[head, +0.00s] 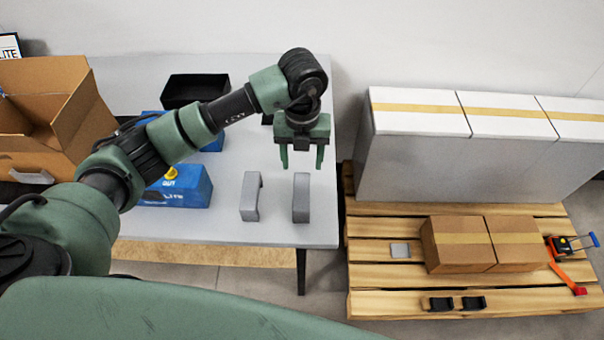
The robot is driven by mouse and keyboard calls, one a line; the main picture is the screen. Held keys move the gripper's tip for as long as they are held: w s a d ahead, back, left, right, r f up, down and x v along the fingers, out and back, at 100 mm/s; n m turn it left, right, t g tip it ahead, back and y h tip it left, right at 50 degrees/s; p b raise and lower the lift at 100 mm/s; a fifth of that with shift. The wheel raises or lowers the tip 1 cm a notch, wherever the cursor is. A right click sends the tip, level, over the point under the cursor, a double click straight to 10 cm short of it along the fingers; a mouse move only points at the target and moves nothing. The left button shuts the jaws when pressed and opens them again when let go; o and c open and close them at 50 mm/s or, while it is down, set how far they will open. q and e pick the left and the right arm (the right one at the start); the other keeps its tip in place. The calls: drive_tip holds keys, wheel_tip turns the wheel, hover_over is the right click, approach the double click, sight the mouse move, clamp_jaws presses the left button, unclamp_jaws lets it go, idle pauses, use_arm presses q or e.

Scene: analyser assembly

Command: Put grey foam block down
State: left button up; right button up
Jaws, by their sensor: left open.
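Two grey foam blocks stand near the right front edge of the white table (270,232). The left foam block (250,198) has a notched shape, and the right foam block (301,199) is a narrow upright piece close to the table's right edge. My left gripper (302,162) is open, with its fingers pointing down. It appears just above and behind the right foam block, with nothing between its fingers. From this view I cannot tell the exact height gap. My right gripper is not in view.
An open cardboard box (88,125) stands at the table's left. A blue analyser unit (185,190) and a black tray (193,88) are on the table. A wooden pallet (375,277) at right carries white boxes (415,155) and brown cartons (458,246).

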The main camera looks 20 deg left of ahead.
use_arm(q)
drive_tip(key=shift+r+b, duration=0.3)
drive_tip(key=shift+r, duration=1.85)
